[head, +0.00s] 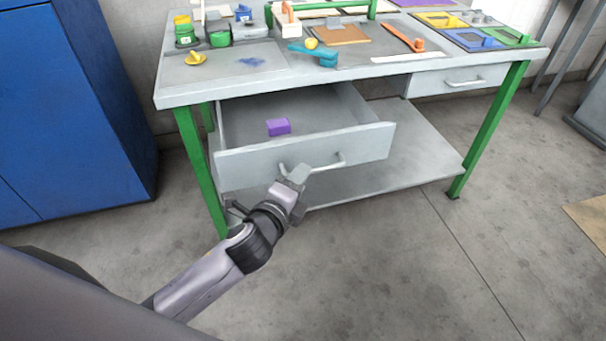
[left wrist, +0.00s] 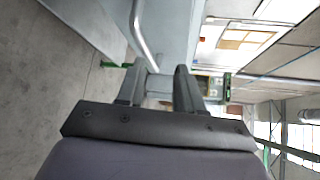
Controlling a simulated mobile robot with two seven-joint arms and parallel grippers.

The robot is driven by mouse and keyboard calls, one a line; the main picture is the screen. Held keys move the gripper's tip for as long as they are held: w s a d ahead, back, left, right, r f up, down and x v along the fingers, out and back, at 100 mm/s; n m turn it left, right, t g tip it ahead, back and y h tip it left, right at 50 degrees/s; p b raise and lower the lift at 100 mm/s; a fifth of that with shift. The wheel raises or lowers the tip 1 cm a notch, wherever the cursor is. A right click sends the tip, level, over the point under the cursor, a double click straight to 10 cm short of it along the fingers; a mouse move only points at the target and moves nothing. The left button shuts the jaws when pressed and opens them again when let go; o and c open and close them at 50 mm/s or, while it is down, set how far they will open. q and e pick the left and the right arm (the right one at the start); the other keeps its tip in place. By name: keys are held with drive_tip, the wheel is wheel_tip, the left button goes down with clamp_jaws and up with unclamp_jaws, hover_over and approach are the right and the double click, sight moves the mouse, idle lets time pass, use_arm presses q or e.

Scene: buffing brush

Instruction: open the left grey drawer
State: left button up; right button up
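The left grey drawer (head: 300,155) under the workbench is pulled well out, and its inside shows. Its light bar handle (head: 328,165) is on the front panel, and it also shows in the left wrist view (left wrist: 143,35). My left gripper (head: 293,176) is at the left part of this handle. In the left wrist view its two fingers (left wrist: 160,75) stand apart, with the handle's end seen between or just beyond the tips. Contact with the handle cannot be made out. My right gripper is not in view.
A purple block (head: 278,127) lies in the open drawer. The right drawer (head: 450,80) is shut. The workbench top (head: 270,82) carries several tools and containers. A blue cabinet (head: 70,110) stands at the left. The floor (head: 400,260) in front is clear.

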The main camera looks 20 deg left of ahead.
sight(319, 169)
use_arm(q)
drive_tip(key=shift+s+f, duration=0.2)
drive_tip(key=shift+s, duration=0.25)
drive_tip(key=w+f+t+h+b, duration=0.1)
drive_tip(key=b, duration=0.4)
drive_tip(key=w+d+f+t+h+b, duration=0.1)
drive_tip(key=w+f+t+b, duration=0.1)
drive_tip(key=b, duration=0.3)
drive_tip(key=shift+f+t+h+b, duration=0.3)
drive_tip(key=shift+x, duration=3.05)
drive_tip(key=shift+f, duration=0.1)
clamp_jaws()
